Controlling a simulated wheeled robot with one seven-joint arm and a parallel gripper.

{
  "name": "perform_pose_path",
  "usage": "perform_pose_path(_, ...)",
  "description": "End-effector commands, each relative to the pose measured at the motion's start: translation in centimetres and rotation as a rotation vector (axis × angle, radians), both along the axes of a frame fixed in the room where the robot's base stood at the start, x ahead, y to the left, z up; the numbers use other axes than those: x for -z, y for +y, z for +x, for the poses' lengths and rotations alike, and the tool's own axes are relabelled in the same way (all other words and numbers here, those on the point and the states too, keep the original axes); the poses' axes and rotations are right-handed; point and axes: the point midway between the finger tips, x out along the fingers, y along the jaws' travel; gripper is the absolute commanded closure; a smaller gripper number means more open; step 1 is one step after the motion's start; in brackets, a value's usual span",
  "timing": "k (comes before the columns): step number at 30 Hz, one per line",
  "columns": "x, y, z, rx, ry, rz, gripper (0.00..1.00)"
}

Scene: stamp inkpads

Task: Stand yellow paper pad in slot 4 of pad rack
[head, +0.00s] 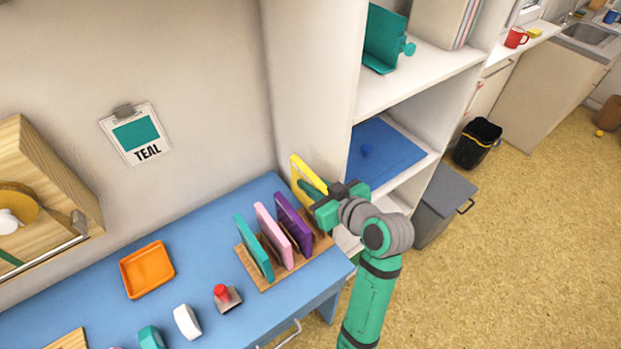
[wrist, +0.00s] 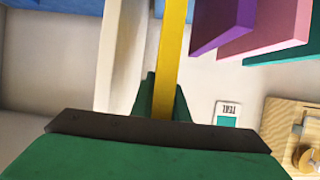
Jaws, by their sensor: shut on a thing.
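The yellow paper pad (head: 306,176) is upright on edge in my gripper (head: 318,190), above the right end of the pad rack. In the wrist view the yellow pad (wrist: 171,60) stands between the fingers of my gripper (wrist: 162,98), which is shut on it. The wooden pad rack (head: 271,284) is on the blue table. It holds a teal pad (head: 254,247), a pink pad (head: 273,235) and a purple pad (head: 293,222) upright, from left to right. My gripper hides part of the rack's right end, and I cannot tell whether the yellow pad touches it.
The blue table (head: 205,240) also bears an orange tray (head: 147,269), a red-handled stamp (head: 225,296) and white and teal blocks. A white shelf unit (head: 420,75) stands close to the right of my gripper. A wall card reading TEAL (head: 136,136) hangs behind the table.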

Motion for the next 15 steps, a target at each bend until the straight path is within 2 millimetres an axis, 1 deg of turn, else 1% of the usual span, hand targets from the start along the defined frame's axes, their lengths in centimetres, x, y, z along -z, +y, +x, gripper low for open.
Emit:
perform_pose_path(3,1.1,0.0,-0.1,0.001,0.002,0.002,1.0)
perform_pose_path(15,4.5,0.0,0.0,0.0,0.001,0.001,1.0)
